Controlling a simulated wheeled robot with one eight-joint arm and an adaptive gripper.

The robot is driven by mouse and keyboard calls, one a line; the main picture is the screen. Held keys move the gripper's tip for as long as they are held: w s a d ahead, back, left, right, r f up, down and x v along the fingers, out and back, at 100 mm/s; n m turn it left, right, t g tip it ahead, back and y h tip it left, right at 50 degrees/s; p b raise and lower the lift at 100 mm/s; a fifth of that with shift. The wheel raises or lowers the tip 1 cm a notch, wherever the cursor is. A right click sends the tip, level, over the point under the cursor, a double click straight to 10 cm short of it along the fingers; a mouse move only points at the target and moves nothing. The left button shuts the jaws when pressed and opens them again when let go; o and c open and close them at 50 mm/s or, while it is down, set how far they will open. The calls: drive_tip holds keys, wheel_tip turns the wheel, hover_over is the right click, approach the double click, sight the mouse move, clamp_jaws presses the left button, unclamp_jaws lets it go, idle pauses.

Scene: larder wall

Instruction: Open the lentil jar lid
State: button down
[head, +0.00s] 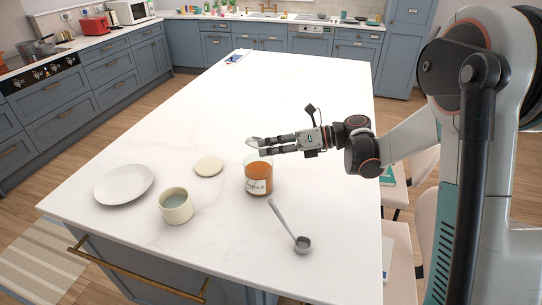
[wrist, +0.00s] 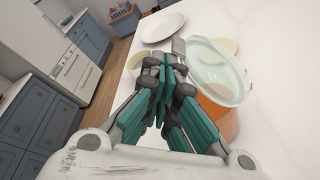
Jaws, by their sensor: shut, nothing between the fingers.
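The lentil jar (head: 259,178) is clear glass with orange contents and a pale label, standing upright on the white island. Its clear round top (wrist: 215,72) shows in the wrist view above the orange. I cannot tell whether this is a closed lid or the open rim. My gripper (head: 254,146) reaches in from the right, level, just above and behind the jar's top in the head view. In the wrist view its fingers (wrist: 178,58) are together and empty, left of the jar's top. Contact with the glass cannot be told.
A flat cream disc (head: 208,167) lies left of the jar. A cream cup (head: 176,207) and a white plate (head: 124,185) stand further left. A metal scoop (head: 290,228) lies in front of the jar. The far part of the island (head: 285,85) is mostly clear.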

drive_tip(key=w+r, duration=0.1)
drive_tip(key=w, duration=0.1)
drive_tip(key=w+d+r, duration=0.1)
drive_tip(key=w+d+p, duration=0.1)
drive_tip(key=w, duration=0.1)
drive_tip(key=shift+w+d+r, duration=0.1)
drive_tip(key=shift+w+r, duration=0.25)
drive_tip(key=shift+r, duration=0.05)
drive_tip(key=shift+w+d+f, duration=0.1)
drive_tip(key=shift+w+d, duration=0.15)
drive_tip(key=shift+w, duration=0.45)
drive_tip(key=shift+w+d+r, duration=0.1)
drive_tip(key=shift+w+d, duration=0.15)
drive_tip(key=shift+w, duration=0.4)
drive_tip(key=shift+w+d+f, duration=0.1)
drive_tip(key=shift+w+d, duration=0.15)
drive_tip(key=shift+w, duration=0.45)
